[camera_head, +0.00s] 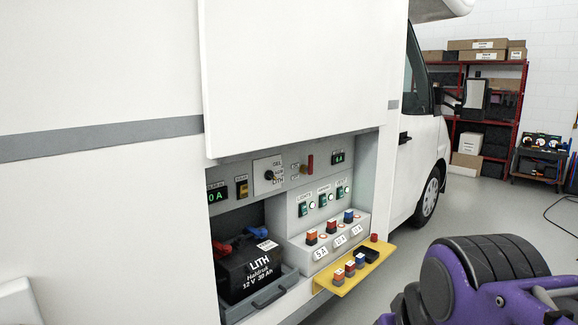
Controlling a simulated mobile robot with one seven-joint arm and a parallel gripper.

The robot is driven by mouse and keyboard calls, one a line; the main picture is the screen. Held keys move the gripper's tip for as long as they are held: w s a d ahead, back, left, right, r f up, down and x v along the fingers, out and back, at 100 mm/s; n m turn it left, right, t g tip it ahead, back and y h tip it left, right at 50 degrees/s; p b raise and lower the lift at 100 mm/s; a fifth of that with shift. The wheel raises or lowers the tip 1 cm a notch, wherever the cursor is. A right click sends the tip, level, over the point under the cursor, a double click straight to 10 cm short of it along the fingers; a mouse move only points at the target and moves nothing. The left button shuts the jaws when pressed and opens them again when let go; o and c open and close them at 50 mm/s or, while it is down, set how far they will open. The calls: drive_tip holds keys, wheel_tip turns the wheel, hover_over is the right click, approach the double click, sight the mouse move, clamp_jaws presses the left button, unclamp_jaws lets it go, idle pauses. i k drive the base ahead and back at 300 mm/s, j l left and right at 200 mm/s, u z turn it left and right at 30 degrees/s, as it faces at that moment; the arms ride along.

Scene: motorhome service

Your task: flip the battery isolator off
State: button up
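The likely battery isolator is a small red lever (310,163) on the grey panel (232,170) inside the open service hatch of the white motorhome. The lever stands upright. Two small labels sit just left of it, too small to read surely. A black rotary selector (269,175) with battery-type labels is further left on the same panel. My purple and black arm fills the lower right, well apart from the panel. My gripper itself does not show.
The raised white hatch door (290,75) hangs above the opening. A black LITH battery (250,272) sits in a grey tray at lower left. Green-lit switches (324,199) and fuse blocks are below the lever. A yellow shelf (372,262) juts out at front. Floor to the right is clear.

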sight(309, 170)
drive_tip(key=i+l+z, duration=0.15)
drive_tip(key=i, duration=0.55)
drive_tip(key=i+l+z, duration=0.1)
drive_tip(key=i, duration=0.6)
drive_tip(key=l, duration=0.1)
